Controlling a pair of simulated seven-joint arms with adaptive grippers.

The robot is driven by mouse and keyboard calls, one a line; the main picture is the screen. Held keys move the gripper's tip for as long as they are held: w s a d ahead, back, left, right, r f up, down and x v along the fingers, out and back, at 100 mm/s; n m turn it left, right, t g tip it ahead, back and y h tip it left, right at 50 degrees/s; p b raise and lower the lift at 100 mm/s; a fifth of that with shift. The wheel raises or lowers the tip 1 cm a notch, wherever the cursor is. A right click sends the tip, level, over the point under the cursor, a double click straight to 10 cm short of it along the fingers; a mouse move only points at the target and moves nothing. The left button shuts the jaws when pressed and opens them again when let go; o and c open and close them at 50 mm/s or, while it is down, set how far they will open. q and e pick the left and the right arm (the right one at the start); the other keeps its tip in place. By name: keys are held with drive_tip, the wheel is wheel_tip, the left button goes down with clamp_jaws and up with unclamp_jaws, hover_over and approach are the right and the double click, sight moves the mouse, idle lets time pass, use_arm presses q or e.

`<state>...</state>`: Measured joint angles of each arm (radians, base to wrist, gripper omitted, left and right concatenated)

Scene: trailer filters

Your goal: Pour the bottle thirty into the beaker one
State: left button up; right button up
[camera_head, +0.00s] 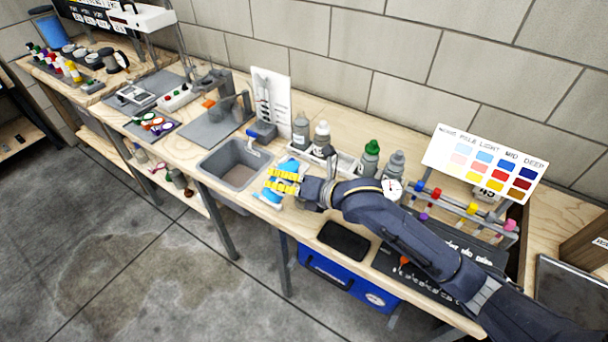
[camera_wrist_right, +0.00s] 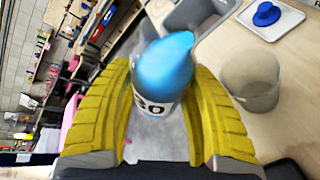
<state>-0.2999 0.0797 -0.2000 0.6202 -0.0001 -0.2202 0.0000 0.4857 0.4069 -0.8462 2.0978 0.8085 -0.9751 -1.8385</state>
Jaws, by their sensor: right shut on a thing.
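The bottle thirty (camera_wrist_right: 160,75) has a blue rounded top and a white label with a black "30". My right gripper (camera_wrist_right: 165,110) has its yellow fingers closed on both sides of it. In the head view my right gripper (camera_head: 284,181) is just right of the sink, with blue parts of the bottle (camera_head: 293,166) showing past the fingers. A clear, empty-looking beaker (camera_wrist_right: 251,82) stands on the wooden bench, just right of the gripper in the wrist view. I cannot make out the beaker or its marking in the head view. My left gripper is not in view.
A grey sink (camera_head: 235,165) lies left of the gripper. Behind it, several bottles stand in a white tray (camera_head: 345,165). A colour chart (camera_head: 484,166) stands to the right. A black pad (camera_head: 344,240) lies near the bench's front edge.

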drive_tip(key=shift+s+a+f+m+y+b, duration=0.15)
drive_tip(key=shift+m+y+b, duration=0.2)
drive_tip(key=shift+b, duration=0.2)
idle(0.9)
drive_tip(key=shift+a+r+m+g+y+b, duration=0.1)
drive_tip(key=shift+r+m+g+y+b, duration=0.35)
drive_tip(key=shift+r+m, duration=0.15)
idle(1.0)
drive_tip(key=shift+s+f+m+y+b, duration=0.1)
drive_tip(key=shift+f+m+y+b, duration=0.3)
drive_tip(key=shift+f+m+b, duration=0.45)
idle(1.1)
drive_tip(key=shift+w+d+r+m+b, duration=0.2)
drive_tip(key=shift+w+r+m+b, duration=0.15)
drive_tip(key=shift+b, duration=0.25)
idle(1.5)
drive_tip(key=shift+s+f, duration=0.1)
drive_tip(key=shift+s, duration=0.05)
drive_tip(key=shift+s+a+f+n, duration=0.25)
drive_tip(key=shift+f+n, duration=0.1)
drive_tip(key=shift+n, duration=0.1)
drive_tip(key=shift+w+d+r+n+h, duration=0.1)
drive_tip(key=shift+r+n+h, duration=0.4)
drive_tip(key=shift+r+n, duration=0.3)
